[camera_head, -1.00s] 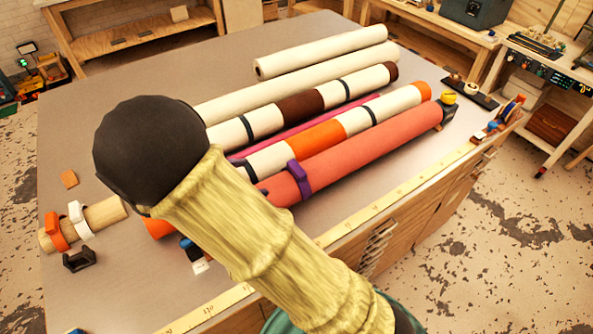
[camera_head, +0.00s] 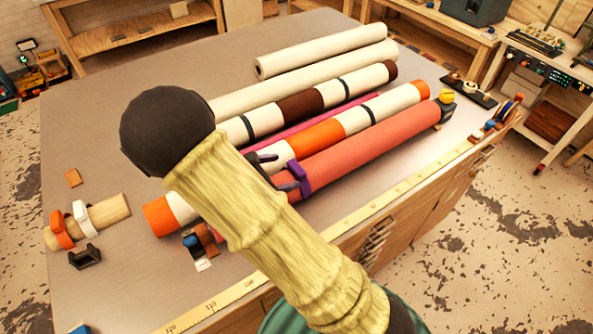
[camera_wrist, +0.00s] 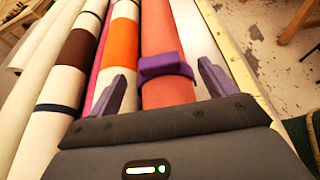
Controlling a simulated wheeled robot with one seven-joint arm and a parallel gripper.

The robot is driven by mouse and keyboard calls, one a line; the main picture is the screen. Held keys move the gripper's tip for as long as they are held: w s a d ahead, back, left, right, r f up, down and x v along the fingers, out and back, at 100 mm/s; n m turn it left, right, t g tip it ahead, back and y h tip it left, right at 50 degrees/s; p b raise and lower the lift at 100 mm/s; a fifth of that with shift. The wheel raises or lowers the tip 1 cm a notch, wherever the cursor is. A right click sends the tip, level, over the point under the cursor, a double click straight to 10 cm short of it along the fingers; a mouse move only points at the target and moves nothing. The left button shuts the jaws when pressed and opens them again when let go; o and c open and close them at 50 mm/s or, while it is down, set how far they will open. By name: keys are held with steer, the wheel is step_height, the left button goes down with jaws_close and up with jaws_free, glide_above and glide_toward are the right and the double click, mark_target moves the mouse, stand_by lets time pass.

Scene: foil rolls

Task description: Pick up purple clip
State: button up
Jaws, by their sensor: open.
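The purple clip (camera_head: 300,178) is fitted around the salmon-pink roll (camera_head: 385,142) near that roll's near end. In the wrist view the purple clip (camera_wrist: 166,66) sits ahead of my gripper (camera_wrist: 164,82), between the lines of its two fingers. The fingers are apart, one on each side of the salmon-pink roll (camera_wrist: 167,95), with nothing held. In the head view the fingertips of my gripper (camera_head: 274,172) show just left of the clip, partly hidden by my arm. I cannot tell whether a finger touches the clip or the roll.
An orange-and-white roll (camera_head: 322,138) lies close beside the salmon-pink roll, with several more rolls behind. A wooden peg (camera_head: 108,212) with orange and white clips lies at the left. A yellow measuring strip (camera_head: 395,187) runs along the table's front edge.

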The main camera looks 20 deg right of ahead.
mark_target(294, 168)
steer(key=p+x, duration=0.1)
steer(key=x, duration=0.3)
steer(key=shift+w+d+f, duration=0.1)
steer(key=shift+w+d, duration=0.05)
steer(key=shift+w, duration=0.05)
steer(key=c, duration=1.1)
step_height(294, 168, up, 10)
steer(key=shift+r+b, duration=0.1)
steer(key=shift+b, duration=0.55)
